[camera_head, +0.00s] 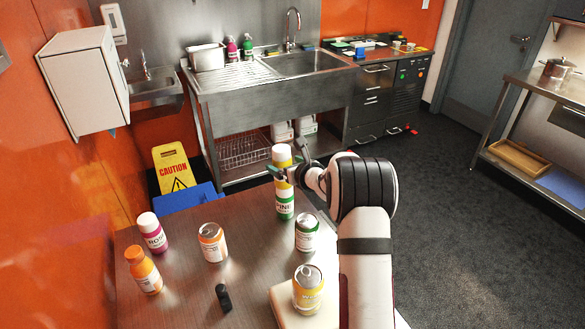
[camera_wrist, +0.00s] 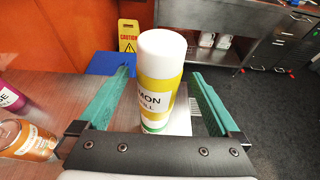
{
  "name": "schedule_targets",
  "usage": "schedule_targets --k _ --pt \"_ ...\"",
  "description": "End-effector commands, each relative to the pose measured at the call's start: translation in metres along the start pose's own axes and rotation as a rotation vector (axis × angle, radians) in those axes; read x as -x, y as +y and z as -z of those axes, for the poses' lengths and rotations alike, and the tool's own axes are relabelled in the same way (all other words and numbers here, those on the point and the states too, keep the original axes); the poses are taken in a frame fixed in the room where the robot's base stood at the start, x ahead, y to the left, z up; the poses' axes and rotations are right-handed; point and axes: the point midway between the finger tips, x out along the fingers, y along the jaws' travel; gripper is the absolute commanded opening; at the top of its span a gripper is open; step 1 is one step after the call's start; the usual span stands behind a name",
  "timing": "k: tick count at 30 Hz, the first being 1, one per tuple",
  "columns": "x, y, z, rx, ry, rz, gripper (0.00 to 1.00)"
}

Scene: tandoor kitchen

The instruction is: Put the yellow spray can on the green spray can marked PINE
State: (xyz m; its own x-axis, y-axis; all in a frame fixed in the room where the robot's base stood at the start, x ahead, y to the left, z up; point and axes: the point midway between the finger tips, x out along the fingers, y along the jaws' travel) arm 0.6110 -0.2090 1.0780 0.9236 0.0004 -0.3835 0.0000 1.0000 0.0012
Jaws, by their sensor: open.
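The yellow spray can (camera_head: 281,160), with a white cap, is upright directly above the green spray can marked PINE (camera_head: 285,208) and appears to stand on it. The green can stands on the table. My gripper (camera_head: 281,173) is at the level of the yellow can's lower part and hides some of the join. In the wrist view the yellow can (camera_wrist: 157,92) stands between my open fingers, with a gap visible on both sides. A green strip shows at its foot there.
On the table (camera_head: 190,285) are a ROSE spray can (camera_head: 152,232), an orange spray can (camera_head: 144,272), an orange-labelled tin (camera_head: 212,243), a green-labelled tin (camera_head: 306,233) and a small black object (camera_head: 223,297). A yellow tin (camera_head: 308,291) stands on a pale board at the front.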

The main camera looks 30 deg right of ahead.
Motion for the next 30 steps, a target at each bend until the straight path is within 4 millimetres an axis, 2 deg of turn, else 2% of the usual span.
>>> schedule_targets --k 6,10,15,20,23,25,26,27,29,30 --pt "0.058 -0.001 -0.001 0.0 -0.001 0.002 0.99" --pt "0.087 -0.001 -0.001 0.0 -0.002 0.003 0.99" --pt "0.105 0.0 0.0 0.0 -0.001 0.0 0.99" --pt "0.109 0.002 -0.003 -0.06 0.011 0.02 0.99" --pt "0.132 0.011 -0.01 -0.474 0.073 0.167 0.99" --pt "0.172 0.03 -0.003 -1.007 0.11 0.363 0.99" --pt "0.195 0.044 0.007 -1.266 0.118 0.465 0.99" --pt "0.229 0.065 0.025 -1.608 0.115 0.615 0.99" --pt "0.283 0.104 0.057 -2.079 0.091 0.868 0.99" --pt "0.318 0.133 0.079 -2.346 0.062 1.056 0.99"
